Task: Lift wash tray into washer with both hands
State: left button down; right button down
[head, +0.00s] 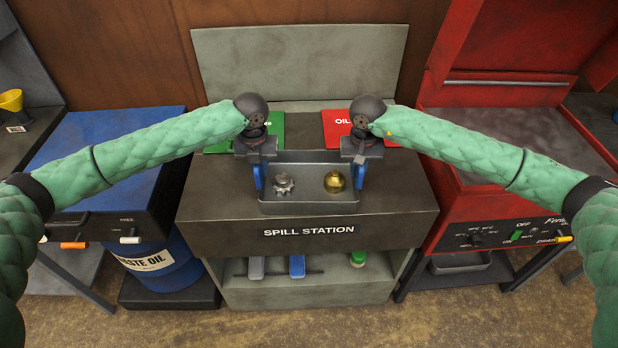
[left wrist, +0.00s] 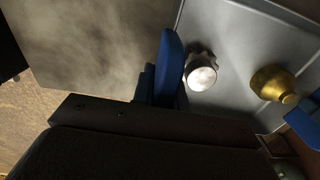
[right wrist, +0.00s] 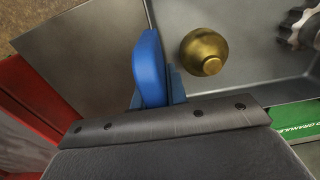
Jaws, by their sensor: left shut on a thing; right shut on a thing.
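The grey wash tray (head: 310,206) is at the top of the spill station in the head view, with a silver gear part (head: 284,184) and a brass part (head: 334,182) inside. My left gripper (head: 258,178) is shut on the tray's left side wall. My right gripper (head: 359,176) is shut on its right side wall. Blue fingers straddle the rim in the left wrist view (left wrist: 170,75) and the right wrist view (right wrist: 152,75). I cannot tell whether the tray touches the counter. The washer (head: 500,160) is the red machine at the right, its upper part raised.
The spill station counter (head: 220,215) is bare around the tray's front and sides. A green panel (head: 230,145) and a red panel (head: 338,125) lie behind.

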pick_arm(q)
jog(key=shift+w+r, duration=0.1)
jog(key=shift+r, duration=0.15)
pick_arm(e)
jog(key=shift+w+r, duration=0.1)
jog(key=shift+r, duration=0.15)
